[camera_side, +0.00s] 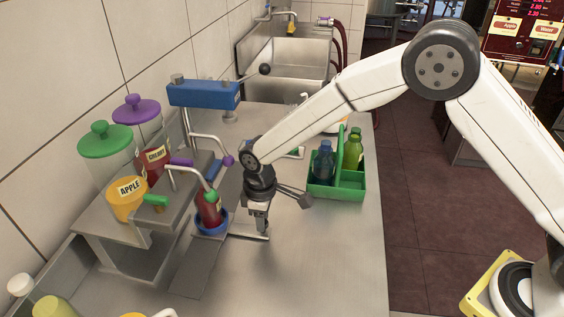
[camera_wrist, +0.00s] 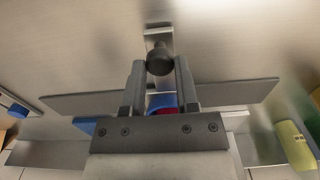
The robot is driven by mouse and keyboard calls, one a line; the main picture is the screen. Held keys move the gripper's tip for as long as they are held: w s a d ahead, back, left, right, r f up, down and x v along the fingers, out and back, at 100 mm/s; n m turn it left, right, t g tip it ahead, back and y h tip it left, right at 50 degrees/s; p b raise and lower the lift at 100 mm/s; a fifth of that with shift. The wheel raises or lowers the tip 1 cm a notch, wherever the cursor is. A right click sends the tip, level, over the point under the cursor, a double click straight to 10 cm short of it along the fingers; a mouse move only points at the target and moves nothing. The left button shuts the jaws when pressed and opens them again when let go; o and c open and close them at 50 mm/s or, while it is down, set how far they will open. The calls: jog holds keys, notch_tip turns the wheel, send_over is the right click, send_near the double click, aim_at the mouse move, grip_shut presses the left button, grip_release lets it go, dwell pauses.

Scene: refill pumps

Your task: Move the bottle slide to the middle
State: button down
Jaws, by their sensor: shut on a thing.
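The bottle slide is a blue round holder (camera_side: 211,228) on a grey flat track (camera_side: 192,277), with a metal arm (camera_side: 250,237) reaching out to the right. A dark red bottle (camera_side: 209,210) stands upright in the holder, beneath a spout with a green ball (camera_side: 211,196). My gripper (camera_side: 262,222) points down at the end of this arm. In the wrist view my gripper (camera_wrist: 159,72) is shut on the slide's dark knob (camera_wrist: 160,58), with a finger on each side. The blue holder (camera_wrist: 160,102) is mostly hidden behind the gripper body there.
The dispenser stand at left carries a yellow APPLE tank (camera_side: 128,208) and a red CHERRY tank (camera_side: 152,168). A blue capping press (camera_side: 204,95) stands behind. A green carrier (camera_side: 337,188) with bottles is to the right. The counter in front right is clear.

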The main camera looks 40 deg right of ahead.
jog(key=shift+w+d, duration=2.1)
jog(key=shift+w+d, duration=1.1)
jog(key=shift+c, duration=1.4)
grip_release()
jog(key=shift+r, duration=0.1)
notch_tip(320, 180, up, 8)
jog(key=shift+f, duration=0.2)
